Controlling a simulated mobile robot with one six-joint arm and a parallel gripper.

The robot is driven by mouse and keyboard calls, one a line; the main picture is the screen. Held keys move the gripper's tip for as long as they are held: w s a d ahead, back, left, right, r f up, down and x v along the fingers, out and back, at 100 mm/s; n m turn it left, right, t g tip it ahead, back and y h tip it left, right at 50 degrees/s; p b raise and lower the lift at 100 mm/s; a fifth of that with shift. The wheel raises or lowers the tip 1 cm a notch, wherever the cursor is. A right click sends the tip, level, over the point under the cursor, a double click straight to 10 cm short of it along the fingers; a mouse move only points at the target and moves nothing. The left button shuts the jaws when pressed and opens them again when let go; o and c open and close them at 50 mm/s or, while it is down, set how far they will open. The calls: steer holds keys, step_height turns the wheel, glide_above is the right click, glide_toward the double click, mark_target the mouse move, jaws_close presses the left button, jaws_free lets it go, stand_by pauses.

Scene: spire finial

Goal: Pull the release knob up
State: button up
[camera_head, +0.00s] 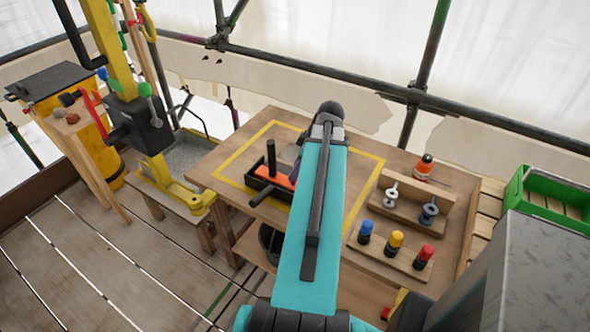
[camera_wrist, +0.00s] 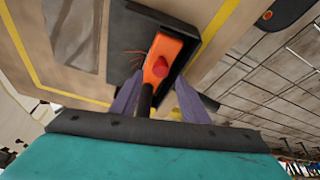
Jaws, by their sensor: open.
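An orange block (camera_head: 278,177) sits in a black tray (camera_head: 262,192) on the wooden table, with a black upright handle (camera_head: 271,158) rising at its left. In the wrist view the orange block (camera_wrist: 164,52) carries a small red knob-like part (camera_wrist: 160,65), and a black rod (camera_wrist: 146,98) comes toward the camera. I cannot tell for sure which part is the release knob. My gripper (camera_wrist: 158,80) is open, its two purple-grey fingers on either side of the rod and lower block. Contact cannot be seen. In the head view my teal arm hides most of the gripper.
A yellow line (camera_head: 232,157) frames the tray's area on the table. A rack with blue, yellow and red-topped pegs (camera_head: 395,245) and an orange-topped bottle (camera_head: 424,166) stand right. A yellow hoist post (camera_head: 107,45) with coloured levers stands left. A green crate (camera_head: 548,200) is far right.

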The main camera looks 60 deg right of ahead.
steer(key=shift+x, duration=0.9)
steer(key=shift+c, duration=0.3)
